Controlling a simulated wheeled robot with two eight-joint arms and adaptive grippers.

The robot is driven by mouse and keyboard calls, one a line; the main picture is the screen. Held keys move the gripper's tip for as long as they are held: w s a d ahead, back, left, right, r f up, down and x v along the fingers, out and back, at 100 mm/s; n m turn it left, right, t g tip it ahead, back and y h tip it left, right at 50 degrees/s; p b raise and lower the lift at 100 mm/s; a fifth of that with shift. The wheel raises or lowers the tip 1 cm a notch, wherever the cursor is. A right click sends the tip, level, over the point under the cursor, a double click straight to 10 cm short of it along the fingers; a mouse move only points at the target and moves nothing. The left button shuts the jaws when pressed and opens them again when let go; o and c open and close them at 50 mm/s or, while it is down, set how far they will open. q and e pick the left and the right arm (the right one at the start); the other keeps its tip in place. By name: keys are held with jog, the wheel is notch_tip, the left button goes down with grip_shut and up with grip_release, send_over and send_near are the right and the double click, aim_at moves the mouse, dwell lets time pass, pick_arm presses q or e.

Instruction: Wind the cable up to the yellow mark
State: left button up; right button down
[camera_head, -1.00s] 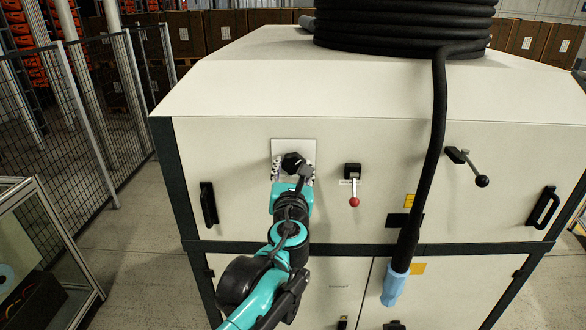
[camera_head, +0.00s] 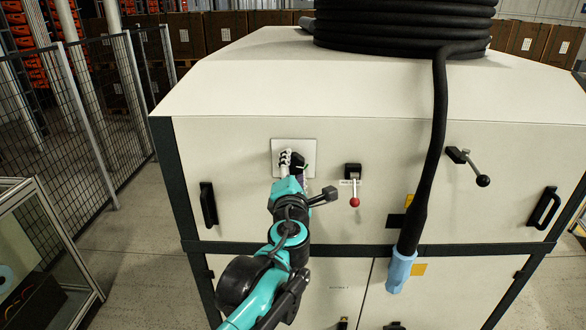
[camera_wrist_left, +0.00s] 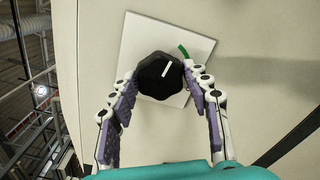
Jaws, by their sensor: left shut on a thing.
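A black knob (camera_wrist_left: 158,76) with a white pointer line sits on a pale square plate on the cabinet front; a short green mark (camera_wrist_left: 184,51) lies beside it. My left gripper (camera_head: 292,165) is shut on the knob, one finger on each side, its wrist turned. The black cable (camera_head: 433,150) runs from a thick coil (camera_head: 405,22) on the cabinet top down over the front. It ends in a light blue connector (camera_head: 400,272) hanging beside a yellow patch (camera_head: 419,269). Another yellow patch (camera_head: 408,200) is partly hidden behind the cable. My right gripper is out of view.
A red-tipped lever (camera_head: 354,190) sits just right of the knob. A black-ball lever (camera_head: 475,172) is right of the cable. Black handles (camera_head: 208,204) flank the cabinet front. A mesh fence (camera_head: 90,100) stands on the left, with a framed case (camera_head: 40,260) near it.

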pick_arm(q)
jog(key=shift+m, duration=1.6)
jog(key=o, duration=1.2)
jog(key=shift+d, duration=0.1)
jog(key=shift+c, duration=0.2)
jog(key=shift+s, duration=0.1)
jog(key=s, duration=1.2)
jog(key=shift+a, duration=0.2)
jog(key=shift+w, duration=0.1)
